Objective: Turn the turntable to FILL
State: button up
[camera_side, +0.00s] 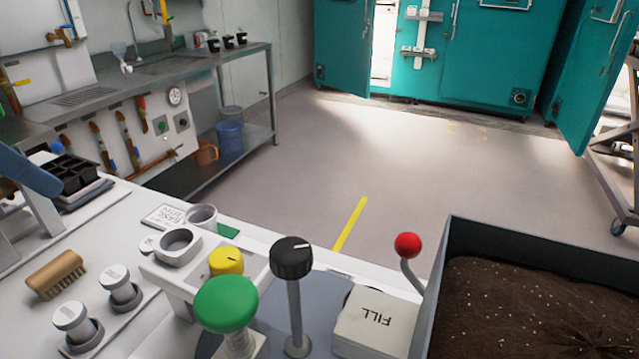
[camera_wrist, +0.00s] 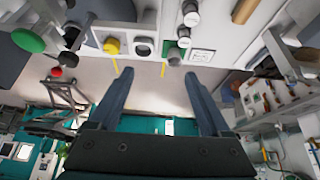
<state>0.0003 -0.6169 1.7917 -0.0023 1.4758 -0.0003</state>
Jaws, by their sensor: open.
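A black knob (camera_side: 291,257) with a white pointer line stands on a grey post in the side view. The post rises from a flat blue-grey surface (camera_side: 268,318), which may be the turntable; its outline is partly hidden. A pale block (camera_side: 376,322) marked FILL sits to the right of the post; its lettering appears upside down. In the wrist view the black knob (camera_wrist: 71,33) is at upper left. My gripper (camera_wrist: 157,75) is open and empty there, with its fingers well apart from the knobs.
A green knob (camera_side: 226,304), a yellow knob (camera_side: 226,261) and a red-ball lever (camera_side: 408,245) stand close around the black knob. A soil bin (camera_side: 445,270) stands at right.

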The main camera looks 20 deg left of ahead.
dwell(0.3)
notch_tip(320, 180, up, 5)
jog(key=n+g+h, duration=0.5)
jog(key=n+h, duration=1.3)
send_over(311, 258)
jog(key=a, duration=0.4)
jog(key=shift+n+t, duration=0.3)
jog(key=shift+n, duration=0.1)
jog(key=f, duration=1.5)
jog(key=shift+s+a+f, duration=0.1)
jog(key=shift+s+f, duration=0.15)
jog(key=shift+f, duration=0.1)
jog(key=shift+w+d, duration=0.2)
jog(key=shift+d, duration=2.35)
